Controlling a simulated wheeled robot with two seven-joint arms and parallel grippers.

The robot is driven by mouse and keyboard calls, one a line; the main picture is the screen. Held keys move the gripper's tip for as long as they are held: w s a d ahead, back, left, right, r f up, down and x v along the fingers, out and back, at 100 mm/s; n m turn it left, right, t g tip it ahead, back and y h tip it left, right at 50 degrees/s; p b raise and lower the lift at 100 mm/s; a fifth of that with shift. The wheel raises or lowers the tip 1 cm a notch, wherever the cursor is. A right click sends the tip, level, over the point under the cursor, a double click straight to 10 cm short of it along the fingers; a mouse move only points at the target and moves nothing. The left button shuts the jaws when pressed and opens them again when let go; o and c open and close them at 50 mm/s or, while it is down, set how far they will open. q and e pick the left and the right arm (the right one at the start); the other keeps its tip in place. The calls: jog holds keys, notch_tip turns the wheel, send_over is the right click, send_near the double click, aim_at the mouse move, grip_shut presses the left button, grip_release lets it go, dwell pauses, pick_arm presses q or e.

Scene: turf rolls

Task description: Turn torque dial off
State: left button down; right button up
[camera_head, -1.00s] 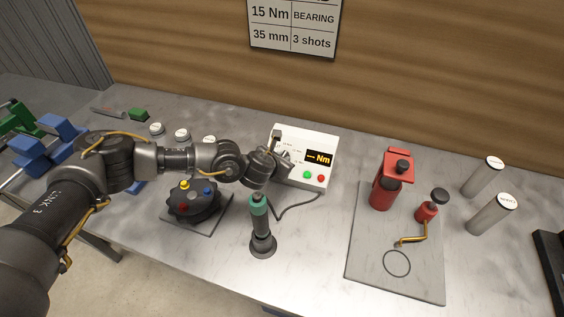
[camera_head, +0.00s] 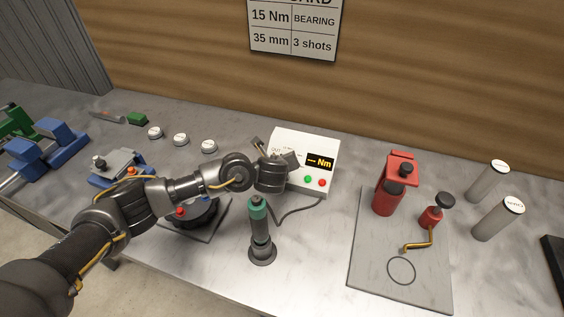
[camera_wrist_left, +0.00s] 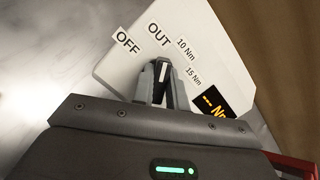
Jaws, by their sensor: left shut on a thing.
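The torque dial (camera_wrist_left: 166,74) is a dark knob with a white pointer line on the pale face of the controller box (camera_head: 318,147). In the left wrist view the face carries the labels OFF, OUT, 10 Nm and 15 Nm. The white line points up, roughly between OUT and 10 Nm. My left gripper (camera_wrist_left: 160,84) is shut on the dial, one finger on each side. In the head view the gripper and wrist cover the dial. The amber display (camera_head: 320,163) shows dashes and "Nm". My right gripper is not in view.
A green-topped screwdriver (camera_head: 259,228) stands in front of the box, with a cable beside it. A dark round fixture (camera_head: 196,214) lies under my left arm. A red press (camera_head: 390,188) and a red crank tool (camera_head: 432,216) are on a grey plate to the right.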

pick_arm(q)
jog(key=n+y+p, duration=0.1)
jog(key=n, duration=0.4)
jog(key=shift+n+g, duration=0.3)
jog(key=shift+n, duration=0.1)
jog(key=n+g+p, duration=0.1)
jog(key=n, duration=0.4)
jog(key=shift+y, duration=0.3)
jog(key=shift+n, duration=0.4)
jog(key=c, duration=1.4)
grip_release()
jog(key=v, duration=1)
jog(key=shift+s+r+b, duration=0.25)
jog(key=shift+r+b, duration=0.05)
jog(key=shift+b, duration=0.05)
